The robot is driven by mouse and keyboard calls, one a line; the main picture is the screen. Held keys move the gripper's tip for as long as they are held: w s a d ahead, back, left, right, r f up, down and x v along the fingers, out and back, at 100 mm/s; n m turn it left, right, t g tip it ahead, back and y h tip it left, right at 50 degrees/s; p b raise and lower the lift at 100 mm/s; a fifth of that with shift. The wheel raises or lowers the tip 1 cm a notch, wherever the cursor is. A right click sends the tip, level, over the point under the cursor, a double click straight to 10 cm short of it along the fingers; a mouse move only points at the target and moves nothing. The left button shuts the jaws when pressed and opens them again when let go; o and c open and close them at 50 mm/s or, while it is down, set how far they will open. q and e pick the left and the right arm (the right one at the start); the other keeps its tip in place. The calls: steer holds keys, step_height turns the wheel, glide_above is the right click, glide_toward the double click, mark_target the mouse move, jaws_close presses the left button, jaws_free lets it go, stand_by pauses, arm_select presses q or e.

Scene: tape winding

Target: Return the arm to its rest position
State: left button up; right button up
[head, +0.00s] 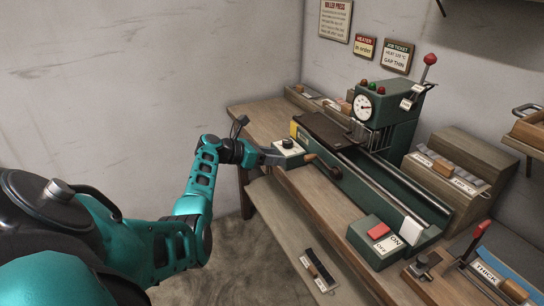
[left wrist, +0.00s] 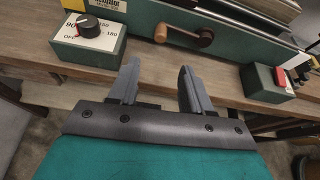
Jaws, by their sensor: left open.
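My left arm (head: 203,178) is teal and reaches in from the left of the head view. My left gripper (head: 272,156) is near the bench's left front edge, close to the white-topped heater dial box (head: 288,147). In the left wrist view, the two grey fingers of my left gripper (left wrist: 162,85) stand apart with nothing between them. The dial box (left wrist: 88,40) with its black knob is beyond them to the left. A crank with a wooden handle (left wrist: 198,38) is beyond them on the green machine. My right gripper is not in view.
The roller press (head: 375,170) runs along the wooden bench (head: 335,205). An ON/OFF switch box (head: 378,240) and a red-handled lever (head: 474,243) stand at the right front. A lower shelf (head: 272,215) juts out below. The floor (head: 215,265) left of the bench is clear.

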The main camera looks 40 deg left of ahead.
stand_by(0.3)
arm_select(q)
steer(key=s+d+f+m+g+y, duration=0.25)
steer(key=s+d+f+m, duration=0.3)
steer(key=f+m, duration=0.35)
steer(key=s+d+f+m+g+y, duration=0.25)
steer(key=s+d+f+m, duration=0.25)
steer(key=s+f+m, duration=0.3)
steer(key=s+d+r+m+t+h, duration=0.1)
steer(key=s+d+m, duration=0.5)
steer(key=d+m, duration=0.3)
steer(key=s+d+r+m+t+h, duration=0.1)
steer(key=s+d+m+t, duration=0.1)
steer(key=s+d+m, duration=0.4)
steer(key=d+m, duration=0.3)
steer(key=d, duration=0.4)
steer(key=shift+d, duration=0.15)
